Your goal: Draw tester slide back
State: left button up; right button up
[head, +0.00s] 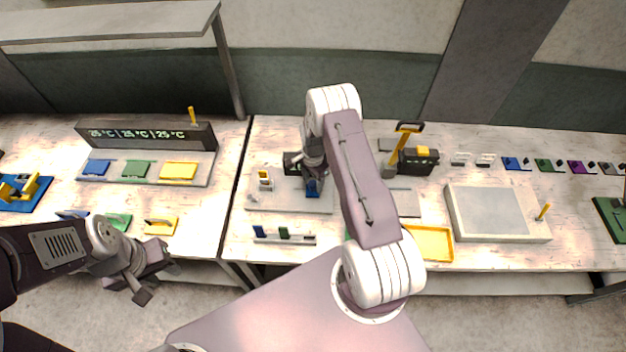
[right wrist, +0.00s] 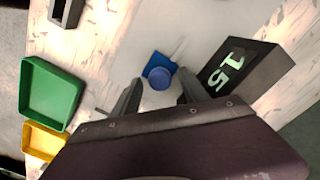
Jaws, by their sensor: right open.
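The tester is a pale grey plate (head: 290,199) on the middle table with a dark display box (head: 292,162) at its back. The display box (right wrist: 245,72) reads 15 in the right wrist view. A blue slide (head: 312,190) with a round blue knob (right wrist: 160,78) sits on the plate. My right gripper (head: 313,172) is above the slide, pointing down. In the right wrist view its fingers (right wrist: 160,92) are apart, one on each side of the knob; contact cannot be told. My left gripper (head: 155,284) is open and empty in front of the left table.
A rack with blue and green pieces (head: 284,235) lies in front of the tester. A green tray (right wrist: 50,93) and yellow tray (head: 430,242) are nearby. A large pale box (head: 495,212) stands right. The left table holds a temperature display (head: 146,134) and coloured plates.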

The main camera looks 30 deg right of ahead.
jog(key=shift+a, duration=0.1)
grip_shut()
dwell(1.2)
